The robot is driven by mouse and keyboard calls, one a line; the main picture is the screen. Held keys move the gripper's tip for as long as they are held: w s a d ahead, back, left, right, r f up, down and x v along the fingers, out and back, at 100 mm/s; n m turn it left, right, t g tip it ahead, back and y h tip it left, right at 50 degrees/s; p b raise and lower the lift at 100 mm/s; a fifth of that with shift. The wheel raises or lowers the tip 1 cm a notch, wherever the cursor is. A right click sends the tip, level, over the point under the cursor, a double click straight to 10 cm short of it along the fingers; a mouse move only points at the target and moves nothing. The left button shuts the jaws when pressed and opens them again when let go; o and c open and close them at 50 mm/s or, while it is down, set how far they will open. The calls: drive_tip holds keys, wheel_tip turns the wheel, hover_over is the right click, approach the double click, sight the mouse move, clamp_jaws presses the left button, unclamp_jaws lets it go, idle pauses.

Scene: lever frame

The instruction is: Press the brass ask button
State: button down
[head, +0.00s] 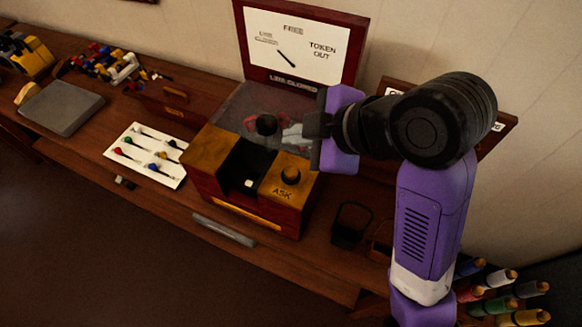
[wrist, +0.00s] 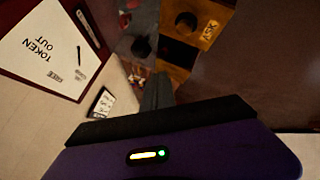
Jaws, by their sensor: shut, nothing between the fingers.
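The ask button (head: 290,176) is a dark round knob on the brass-coloured right top panel of a red-brown wooden instrument, with ASK lettered in front of it. In the wrist view the button (wrist: 186,21) shows near the top edge, beside the ASK lettering. My gripper (head: 309,125) is shut and empty, above and behind the button in the head view, apart from it. In the wrist view its dark fingertips (wrist: 157,78) are together, below the button in the picture. The exact height of the gripper over the instrument is hard to tell.
A white card with coloured pins (head: 146,155) lies left. Dark open holders (head: 350,225) and coloured cylinders (head: 500,290) are at right.

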sight(295, 173)
drive_tip(key=shift+f+b, duration=2.85)
drive_tip(key=shift+f, duration=0.75)
drive_tip(key=shift+f, duration=0.45)
drive_tip(key=shift+f+b, duration=0.45)
drive_tip(key=shift+r, duration=0.1)
drive_tip(key=shift+r+p, duration=0.8)
drive_tip(key=shift+p, duration=0.05)
drive_tip(key=shift+r, duration=0.15)
wheel_tip(295, 173, up, 5)
drive_tip(key=p, duration=0.4)
drive_tip(key=shift+p, duration=0.35)
